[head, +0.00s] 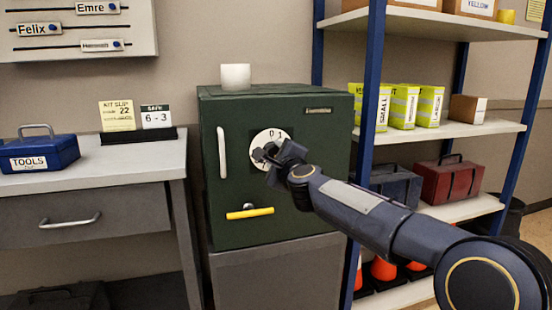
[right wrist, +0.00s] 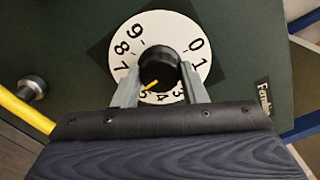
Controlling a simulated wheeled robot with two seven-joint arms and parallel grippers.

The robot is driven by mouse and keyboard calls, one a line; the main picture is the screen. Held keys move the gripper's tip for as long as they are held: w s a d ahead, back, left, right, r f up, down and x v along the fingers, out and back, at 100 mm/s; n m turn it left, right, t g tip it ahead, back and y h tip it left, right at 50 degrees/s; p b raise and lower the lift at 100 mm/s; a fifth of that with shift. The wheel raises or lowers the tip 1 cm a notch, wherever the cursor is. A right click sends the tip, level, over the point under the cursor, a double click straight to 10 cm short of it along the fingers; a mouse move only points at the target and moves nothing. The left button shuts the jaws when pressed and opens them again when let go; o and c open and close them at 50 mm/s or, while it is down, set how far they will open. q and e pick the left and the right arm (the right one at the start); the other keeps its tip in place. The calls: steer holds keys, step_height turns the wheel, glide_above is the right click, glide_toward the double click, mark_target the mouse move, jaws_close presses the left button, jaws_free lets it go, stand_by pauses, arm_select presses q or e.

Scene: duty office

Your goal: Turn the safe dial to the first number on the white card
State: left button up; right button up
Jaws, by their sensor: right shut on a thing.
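The white card (head: 156,117) stands on the desk and reads "SAFE 6 - 3". The dark green safe (head: 240,180) has a round white dial (head: 262,135), which also shows in the right wrist view (right wrist: 190,25). The dial's black knob (right wrist: 158,62) carries a yellow pointer (right wrist: 151,86) that points down and left, at about the 5. My right gripper (right wrist: 158,88) is shut on the knob, one finger on each side. The fingers hide the places of the 6 and the 2. My left gripper is not in view.
A yellow-gripped handle (head: 250,212) sits below the dial, and a pale upright bar (head: 222,152) is at its left. A white cup (head: 235,77) stands on the safe. A blue-post shelf (head: 368,100) with boxes stands close on the right.

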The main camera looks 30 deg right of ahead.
steer(key=shift+f+m, duration=0.1)
steer(key=shift+m, duration=0.5)
steer(key=o, duration=1)
steer(key=shift+c, duration=0.2)
steer(key=shift+s, duration=0.1)
steer(key=v, duration=0.7)
steer(key=shift+s, duration=0.3)
